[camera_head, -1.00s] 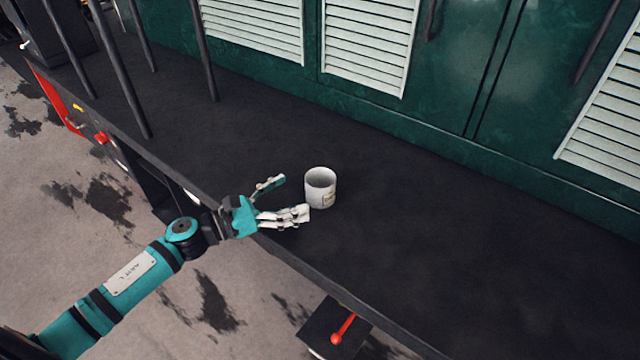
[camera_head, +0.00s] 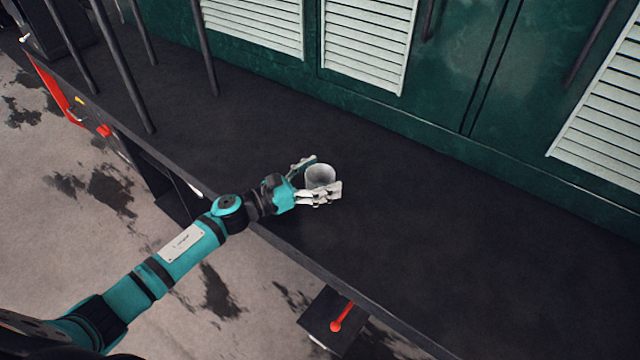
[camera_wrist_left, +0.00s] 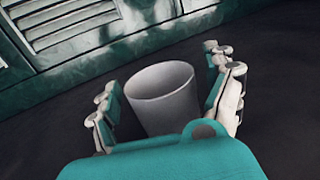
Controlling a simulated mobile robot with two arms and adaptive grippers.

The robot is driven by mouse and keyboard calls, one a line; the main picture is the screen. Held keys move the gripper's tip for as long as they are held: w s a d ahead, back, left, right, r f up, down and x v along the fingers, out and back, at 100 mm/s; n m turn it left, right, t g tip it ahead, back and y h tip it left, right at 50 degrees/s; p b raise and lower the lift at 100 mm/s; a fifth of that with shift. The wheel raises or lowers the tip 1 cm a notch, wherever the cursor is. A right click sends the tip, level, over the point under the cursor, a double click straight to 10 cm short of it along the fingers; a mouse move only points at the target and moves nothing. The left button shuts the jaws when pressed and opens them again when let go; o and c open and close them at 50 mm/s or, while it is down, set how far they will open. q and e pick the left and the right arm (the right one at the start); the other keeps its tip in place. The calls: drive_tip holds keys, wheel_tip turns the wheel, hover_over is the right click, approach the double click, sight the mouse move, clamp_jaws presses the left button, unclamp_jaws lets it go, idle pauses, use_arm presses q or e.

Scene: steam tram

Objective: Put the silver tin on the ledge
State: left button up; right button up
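The silver tin (camera_head: 320,175), a pale grey open-topped cylinder, stands upright on the dark ledge (camera_head: 420,230) that runs along the green tram body. My left gripper (camera_head: 321,178) is open around the tin, with its fingers on either side of it. In the left wrist view the tin (camera_wrist_left: 163,97) sits between the spread fingers of the gripper (camera_wrist_left: 168,95). A gap shows between the tin and the fingers on the left; on the right they are close, and I cannot tell if they touch. The tin's lower part is hidden. My right gripper is not in view.
Green panels with white louvres (camera_head: 366,45) rise behind the ledge. Dark upright bars (camera_head: 205,50) stand at its left end. A red-knobbed lever (camera_head: 337,322) sits below the front edge. The ledge right of the tin is clear.

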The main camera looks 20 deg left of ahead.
use_arm(q)
drive_tip(key=c, duration=1.1)
drive_tip(key=shift+c, duration=0.8)
drive_tip(key=shift+r, duration=0.15)
